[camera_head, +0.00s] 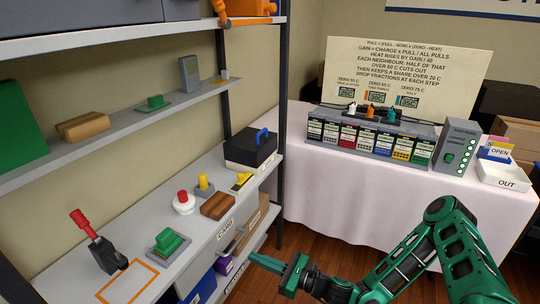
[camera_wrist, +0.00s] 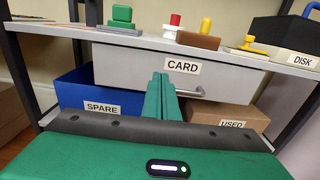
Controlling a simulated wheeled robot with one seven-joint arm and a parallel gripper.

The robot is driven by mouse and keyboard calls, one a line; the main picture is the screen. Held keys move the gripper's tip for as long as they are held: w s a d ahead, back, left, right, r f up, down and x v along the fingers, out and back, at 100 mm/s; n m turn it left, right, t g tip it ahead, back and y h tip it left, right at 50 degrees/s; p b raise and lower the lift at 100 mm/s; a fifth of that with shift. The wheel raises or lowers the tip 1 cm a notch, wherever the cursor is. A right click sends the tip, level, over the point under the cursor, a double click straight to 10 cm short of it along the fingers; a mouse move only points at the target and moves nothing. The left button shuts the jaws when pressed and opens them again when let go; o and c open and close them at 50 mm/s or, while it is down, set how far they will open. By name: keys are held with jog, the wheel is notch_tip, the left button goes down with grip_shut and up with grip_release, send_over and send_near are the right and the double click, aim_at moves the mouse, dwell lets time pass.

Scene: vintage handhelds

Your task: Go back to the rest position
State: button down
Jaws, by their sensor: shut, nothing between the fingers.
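My gripper (camera_head: 270,254) is green and sits in front of the shelf unit, with its fingers pointing left toward the lower shelf. In the wrist view the two green fingers (camera_wrist: 160,97) are together with nothing between them. Behind them is the white drawer labelled CARD (camera_wrist: 225,82), which looks shut; the fingertips overlap its front in the picture, and I cannot tell whether they touch it. The drawer's handle (camera_wrist: 190,91) is partly hidden by the fingers. The green arm reaches in from the lower right in the head view.
The lower shelf (camera_head: 75,275) holds a red-handled tool (camera_head: 95,242), a green block (camera_head: 168,241) and a black box (camera_head: 250,147). Below are a blue SPARE bin (camera_wrist: 85,90) and a brown USED box (camera_wrist: 235,117). A white-clothed table (camera_head: 330,195) stands right; floor shows between.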

jog(key=s+d+n+g+h, duration=0.55)
jog(key=d+n+g, duration=0.25)
jog(key=d+n, duration=0.45)
jog(key=s+d+r+n+h, duration=0.2)
jog(key=d+r+n+h, duration=0.15)
jog(key=d, duration=0.55)
jog(key=s+d+r+n+h, duration=0.1)
jog(key=d+r+n+h, duration=0.2)
jog(key=d, duration=0.6)
jog(key=s+d+r+m+h, duration=0.1)
jog(key=s+d+r+h, duration=0.15)
jog(key=d+r, duration=0.3)
jog(key=s+d+r+h, duration=0.1)
jog(key=s+d+r, duration=0.35)
jog(key=r, duration=0.25)
jog(key=s+d+r+m, duration=0.1)
jog(key=s+d+r, duration=0.4)
jog(key=s+r, duration=0.3)
jog(key=shift+s+d+r+h, duration=0.15)
jog(key=shift+s+r+h, duration=0.2)
jog(key=shift+s, duration=1.35)
